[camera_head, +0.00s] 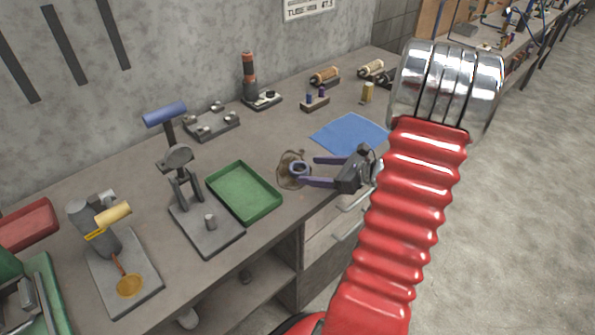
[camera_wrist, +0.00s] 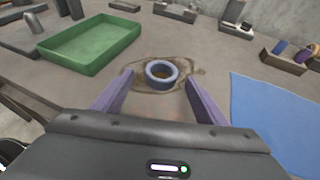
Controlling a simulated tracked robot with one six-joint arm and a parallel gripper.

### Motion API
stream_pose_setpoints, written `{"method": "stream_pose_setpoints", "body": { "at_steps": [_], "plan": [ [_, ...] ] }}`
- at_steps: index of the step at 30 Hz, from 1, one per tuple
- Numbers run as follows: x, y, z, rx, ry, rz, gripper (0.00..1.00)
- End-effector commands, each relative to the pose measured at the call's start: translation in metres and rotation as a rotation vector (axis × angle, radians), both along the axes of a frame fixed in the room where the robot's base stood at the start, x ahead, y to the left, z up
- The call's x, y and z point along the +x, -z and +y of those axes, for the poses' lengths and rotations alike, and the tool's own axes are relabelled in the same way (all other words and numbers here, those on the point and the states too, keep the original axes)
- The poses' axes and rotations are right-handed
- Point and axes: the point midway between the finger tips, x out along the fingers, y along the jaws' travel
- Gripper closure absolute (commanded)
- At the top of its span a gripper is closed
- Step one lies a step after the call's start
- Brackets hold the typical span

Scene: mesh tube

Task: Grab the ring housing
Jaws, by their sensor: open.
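The ring housing (camera_wrist: 161,72) is a small blue-purple ring with a dark opening. It lies on a brown stained patch of the bench in the wrist view, ahead of and between my finger lines. In the head view the ring housing (camera_head: 299,169) shows near the fingertips, left of my gripper. My gripper (camera_head: 312,171) is open, its two purple fingers spread apart and pointing left over the bench. In the wrist view my gripper (camera_wrist: 156,88) has its fingers on either side, with the ring slightly beyond their tips. Nothing is between the fingers' inner faces.
A green tray (camera_head: 244,192) stands left of the ring, with a grey press (camera_head: 205,225) beside it. A blue mat (camera_head: 350,134) lies on the other side. Small fixtures, including a block with pegs (camera_head: 314,103), stand behind. The bench around the ring is clear.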

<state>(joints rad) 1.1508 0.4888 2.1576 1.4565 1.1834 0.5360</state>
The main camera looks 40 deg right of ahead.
Motion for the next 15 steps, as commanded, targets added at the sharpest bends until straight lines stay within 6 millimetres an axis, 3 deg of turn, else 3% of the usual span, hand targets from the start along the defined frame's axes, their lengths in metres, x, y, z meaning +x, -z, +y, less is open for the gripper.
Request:
{"method": "stream_pose_setpoints", "body": {
  "at_steps": [8, 15],
  "plan": [
    [0.033, 0.014, 0.008, 0.001, -0.003, 0.0, 0.33],
    [0.039, 0.017, 0.01, 0.0, -0.001, 0.0, 0.33]
  ]
}}
